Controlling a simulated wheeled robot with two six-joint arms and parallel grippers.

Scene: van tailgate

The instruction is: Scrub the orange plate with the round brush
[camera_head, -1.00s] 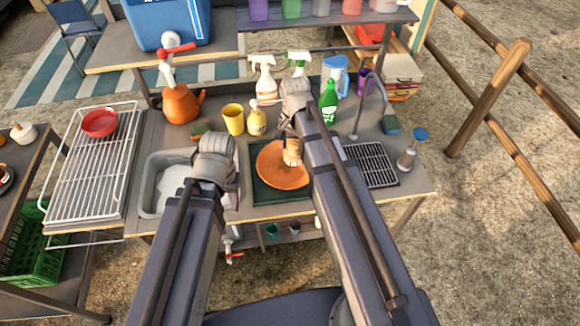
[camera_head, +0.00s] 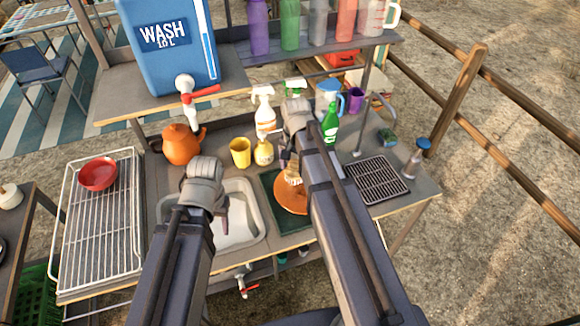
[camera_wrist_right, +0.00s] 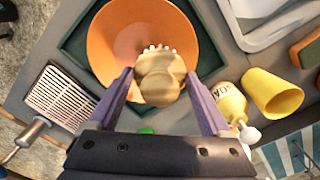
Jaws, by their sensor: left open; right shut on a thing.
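The orange plate (camera_head: 287,201) lies on a dark green mat (camera_head: 272,224) to the right of the sink basin. In the right wrist view the orange plate (camera_wrist_right: 118,42) fills the upper middle. The round brush (camera_head: 294,175) has a pale wooden body, and its bristles point at the plate. My right gripper (camera_wrist_right: 160,84) is shut on the brush (camera_wrist_right: 160,70) over the plate. Whether the bristles touch the plate is hard to tell. My left gripper (camera_head: 222,212) is open and empty over the sink basin (camera_head: 258,238), away from the plate.
A yellow cup (camera_head: 240,152), a yellow soap bottle (camera_head: 263,153), spray bottles and a green bottle (camera_head: 330,125) stand behind the plate. A black drain grid (camera_head: 376,180) lies to its right. A wire rack (camera_head: 100,240) with a red bowl (camera_head: 98,174) stands at the left.

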